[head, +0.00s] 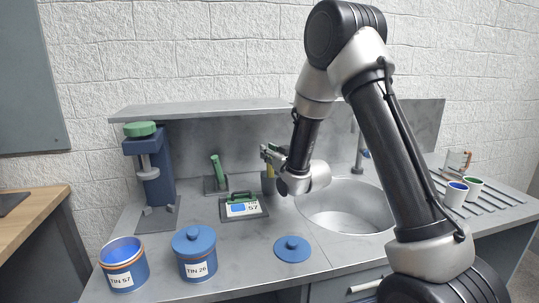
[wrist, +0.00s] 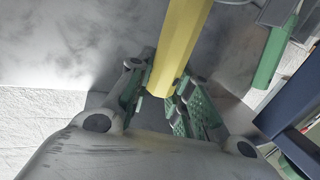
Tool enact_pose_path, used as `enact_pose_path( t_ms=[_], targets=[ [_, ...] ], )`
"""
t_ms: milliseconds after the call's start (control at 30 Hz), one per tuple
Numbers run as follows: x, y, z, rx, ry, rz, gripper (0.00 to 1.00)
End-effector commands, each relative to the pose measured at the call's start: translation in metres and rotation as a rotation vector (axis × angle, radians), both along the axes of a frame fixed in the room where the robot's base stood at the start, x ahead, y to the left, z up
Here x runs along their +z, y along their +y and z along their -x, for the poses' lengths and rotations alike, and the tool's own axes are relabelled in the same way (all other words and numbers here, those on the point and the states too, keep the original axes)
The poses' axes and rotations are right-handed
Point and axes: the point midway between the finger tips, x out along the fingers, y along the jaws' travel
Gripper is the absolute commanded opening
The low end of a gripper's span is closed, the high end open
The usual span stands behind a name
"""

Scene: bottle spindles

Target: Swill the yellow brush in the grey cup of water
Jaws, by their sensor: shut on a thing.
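My gripper (head: 271,158) is over the back of the worktop, left of the sink. In the wrist view my gripper (wrist: 160,95) is shut on the yellow brush (wrist: 182,40), its faceted handle between the green finger pads. The brush's bristle end is not clear in either view. A small grey-brown shape (head: 268,184) sits just below my gripper in the head view; I cannot tell whether it is a cup or part of the brush. I cannot make out a cup of water for certain.
A green handle (head: 217,170) stands in a grey holder left of my gripper. A blue press (head: 155,175) is left.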

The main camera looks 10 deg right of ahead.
Motion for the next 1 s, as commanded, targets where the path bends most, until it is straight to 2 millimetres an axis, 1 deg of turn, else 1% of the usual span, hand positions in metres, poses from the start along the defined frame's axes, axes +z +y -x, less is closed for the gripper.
enact_pose_path(
  t_ms=[33,400,600,733,1000],
  targets=[
    [0.007,0.0,0.0,0.0,-0.004,0.0,0.0],
    [0.048,0.001,-0.002,0.0,-0.005,-0.001,0.0],
    [0.067,0.001,-0.003,0.0,-0.003,-0.001,0.0],
    [0.072,0.001,-0.003,0.001,-0.003,-0.001,0.0],
    [0.071,0.001,-0.003,0.0,-0.002,-0.001,0.0]
  ],
)
